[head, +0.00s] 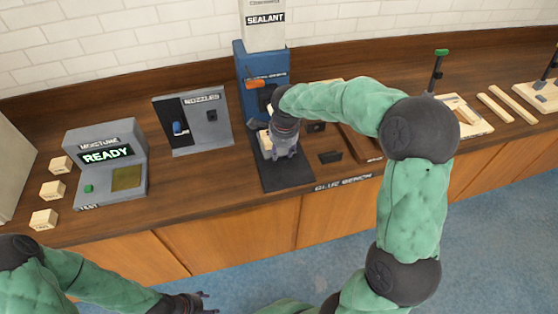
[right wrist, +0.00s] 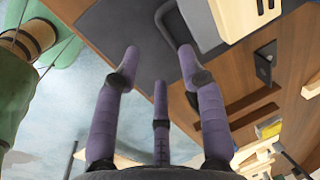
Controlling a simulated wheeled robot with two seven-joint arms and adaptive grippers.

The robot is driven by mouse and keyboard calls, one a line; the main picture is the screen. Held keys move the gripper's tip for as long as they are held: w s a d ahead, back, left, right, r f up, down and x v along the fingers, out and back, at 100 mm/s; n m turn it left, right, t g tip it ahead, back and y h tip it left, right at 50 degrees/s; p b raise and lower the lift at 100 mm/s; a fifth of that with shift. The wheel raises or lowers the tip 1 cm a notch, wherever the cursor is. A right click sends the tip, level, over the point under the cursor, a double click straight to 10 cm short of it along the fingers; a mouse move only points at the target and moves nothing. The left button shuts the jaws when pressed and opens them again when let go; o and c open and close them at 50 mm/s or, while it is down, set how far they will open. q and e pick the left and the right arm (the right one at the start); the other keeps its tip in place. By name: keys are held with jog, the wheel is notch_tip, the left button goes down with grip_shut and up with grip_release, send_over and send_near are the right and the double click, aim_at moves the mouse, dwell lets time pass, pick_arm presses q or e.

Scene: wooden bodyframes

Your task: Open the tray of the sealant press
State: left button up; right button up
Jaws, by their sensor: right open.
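The sealant press (head: 262,72) stands against the back wall. It is blue, with a white box marked SEALANT (head: 265,30) on top and a dark flat plate (head: 285,178) at its foot. My right gripper (head: 286,152) is above this plate, in front of the press, and hides part of it. In the right wrist view its purple fingers (right wrist: 158,62) are spread and empty. A dark bar-shaped handle (right wrist: 198,38) lies just beyond the fingertips; I cannot tell if they touch it. My left gripper (head: 202,303) is low at the front, away from the bench, its fingers apart.
Left of the press stand a nozzle holder (head: 207,132) and a grey moisture unit (head: 112,188) reading READY. Several small wooden blocks (head: 52,190) lie at the far left. Wooden strips (head: 494,107) lie to the right. My right arm crosses the bench's right part.

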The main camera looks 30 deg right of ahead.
aim_at(280, 164)
jog(key=f, duration=0.2)
jog(key=w+f+b, duration=0.1)
jog(key=f, duration=0.4)
jog(key=shift+w+d+f, duration=0.15)
jog(key=shift+w+f, duration=0.15)
grip_shut()
jog(key=shift+b, duration=0.3)
